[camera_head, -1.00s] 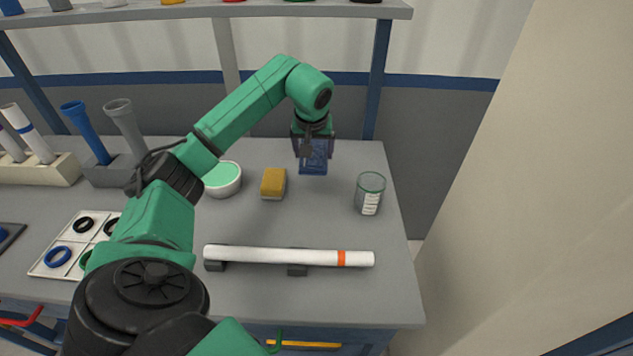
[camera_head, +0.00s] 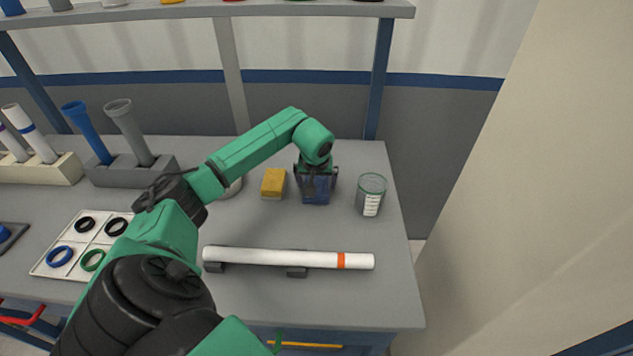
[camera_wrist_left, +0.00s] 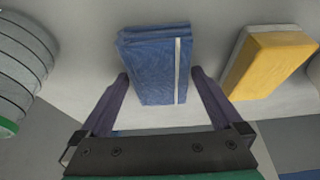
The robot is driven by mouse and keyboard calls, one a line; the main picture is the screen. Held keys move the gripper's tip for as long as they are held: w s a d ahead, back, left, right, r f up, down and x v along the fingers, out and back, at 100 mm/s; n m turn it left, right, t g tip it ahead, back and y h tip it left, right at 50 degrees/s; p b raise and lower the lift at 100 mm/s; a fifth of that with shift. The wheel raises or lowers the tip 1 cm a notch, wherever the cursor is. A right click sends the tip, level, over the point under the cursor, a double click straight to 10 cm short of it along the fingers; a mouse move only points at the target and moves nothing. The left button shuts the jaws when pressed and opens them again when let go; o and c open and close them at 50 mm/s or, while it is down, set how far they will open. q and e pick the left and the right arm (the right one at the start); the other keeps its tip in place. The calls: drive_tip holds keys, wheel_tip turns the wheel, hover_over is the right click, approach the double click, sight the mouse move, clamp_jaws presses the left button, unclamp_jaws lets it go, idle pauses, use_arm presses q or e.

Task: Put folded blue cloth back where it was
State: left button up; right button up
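The folded blue cloth (camera_head: 317,190) is between the fingers of my left gripper (camera_head: 317,178), at or just above the grey tabletop. It lies right of the yellow sponge and left of the glass jar. In the left wrist view the cloth (camera_wrist_left: 155,70), with a pale stripe near one side, sits between the two dark fingertips (camera_wrist_left: 160,76). They meet its sides, so the gripper looks shut on it. I cannot tell whether the cloth touches the table. My right gripper is in neither view.
The yellow sponge (camera_head: 273,182) is close on the left and the glass jar (camera_head: 371,195) close on the right. A white pipe (camera_head: 290,258) rests on dark supports in front. A ring tray (camera_head: 75,253) and pipe holders (camera_head: 125,172) stand left. My arm mostly hides a bowl.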

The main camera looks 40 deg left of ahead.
use_arm(q)
drive_tip(key=shift+r, duration=0.1)
drive_tip(key=shift+r, duration=0.3)
drive_tip(key=v, duration=1.1)
drive_tip(key=shift+r, duration=0.2)
drive_tip(key=shift+s+d+f, duration=0.1)
drive_tip(key=shift+s+d, duration=0.05)
